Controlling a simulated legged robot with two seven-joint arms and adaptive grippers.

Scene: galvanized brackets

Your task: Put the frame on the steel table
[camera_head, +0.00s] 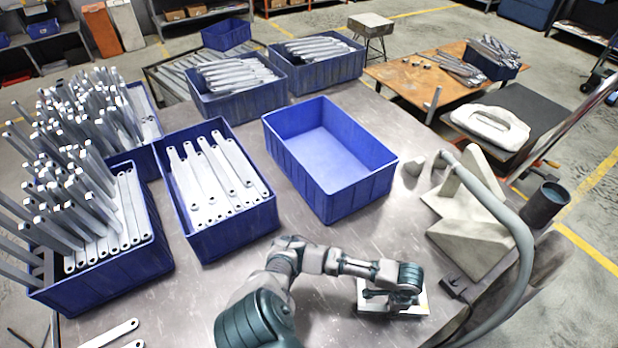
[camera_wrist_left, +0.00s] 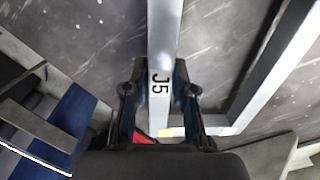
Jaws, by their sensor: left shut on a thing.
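The frame (camera_head: 423,302) is a light grey metal piece, mostly under my left gripper (camera_head: 388,298) at the front of the steel table (camera_head: 330,250) in the head view. In the left wrist view, a straight bar of the frame (camera_wrist_left: 164,35), marked "J5", runs between the two fingers of my left gripper (camera_wrist_left: 160,92). The fingers are shut on this bar. Another angled grey bar (camera_wrist_left: 285,55) shows to the right there. Whether the frame touches the tabletop is hard to tell. My right gripper is not in view.
An empty blue bin (camera_head: 330,200) stands behind the gripper. Blue bins with flat bars (camera_head: 270,215) and upright bars (camera_head: 105,285) stand to the left. A pale angular block (camera_head: 470,230) and a curved grey tube (camera_head: 510,215) are at the right. Some bare tabletop lies around the gripper.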

